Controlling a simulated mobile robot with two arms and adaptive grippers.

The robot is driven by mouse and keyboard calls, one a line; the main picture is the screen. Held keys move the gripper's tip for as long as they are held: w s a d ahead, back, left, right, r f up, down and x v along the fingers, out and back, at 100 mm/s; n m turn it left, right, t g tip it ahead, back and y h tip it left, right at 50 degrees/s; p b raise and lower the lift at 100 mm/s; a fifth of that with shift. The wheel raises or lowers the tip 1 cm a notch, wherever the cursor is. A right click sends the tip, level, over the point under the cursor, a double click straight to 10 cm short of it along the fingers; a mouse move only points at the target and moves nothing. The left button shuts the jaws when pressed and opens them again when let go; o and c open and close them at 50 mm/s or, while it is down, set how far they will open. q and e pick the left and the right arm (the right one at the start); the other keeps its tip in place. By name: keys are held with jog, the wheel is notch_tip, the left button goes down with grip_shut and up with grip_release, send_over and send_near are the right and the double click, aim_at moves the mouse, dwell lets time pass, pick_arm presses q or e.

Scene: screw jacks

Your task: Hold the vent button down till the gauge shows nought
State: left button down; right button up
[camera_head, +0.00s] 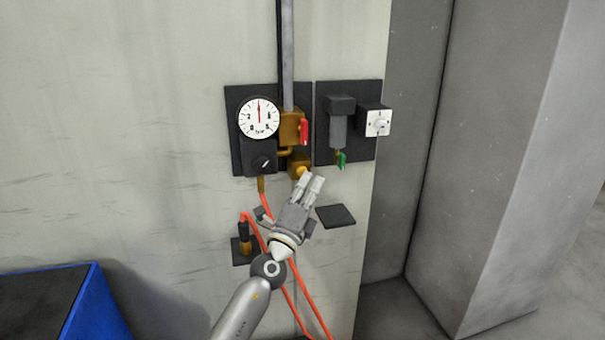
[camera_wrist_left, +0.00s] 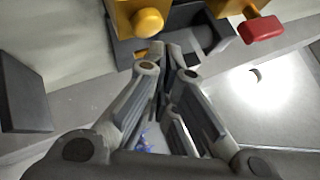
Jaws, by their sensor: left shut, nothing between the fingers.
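The round white gauge (camera_head: 259,117) is on a dark panel on the wall. Its red needle points straight up, around mid-scale. Below and right of it is a brass block (camera_head: 297,160) with a yellow round button (camera_head: 302,171), likely the vent button. The button also shows in the left wrist view (camera_wrist_left: 148,22). My left gripper (camera_head: 313,180) is shut and empty, its fingertips just below and right of the button. In the wrist view the fingertips (camera_wrist_left: 168,50) lie close to the button; I cannot tell whether they touch it.
A red lever (camera_head: 304,131) sits just above the block. To the right is a panel with a green lever (camera_head: 341,159) and a white dial box (camera_head: 378,123). Orange hoses (camera_head: 300,285) hang below. A dark plate (camera_head: 336,216) and a blue bin (camera_head: 95,305) are lower.

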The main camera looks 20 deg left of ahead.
dwell(0.3)
pick_arm(q)
jog(key=shift+w+a+b, duration=0.25)
jog(key=shift+w+b, duration=0.05)
jog(key=shift+w, duration=0.05)
jog(key=shift+w+a+b, duration=0.3)
jog(key=shift+w+b, duration=0.1)
jog(key=shift+b, duration=0.05)
dwell(0.7)
dwell(1.9)
jog(key=shift+s+d+p, duration=0.55)
jog(key=shift+s, duration=0.2)
jog(key=s+d, duration=0.1)
jog(key=s+d+p, duration=0.1)
jog(key=s+p, duration=0.1)
jog(key=s, duration=0.1)
jog(key=shift+s+d, duration=0.1)
jog(key=shift+d, duration=0.3)
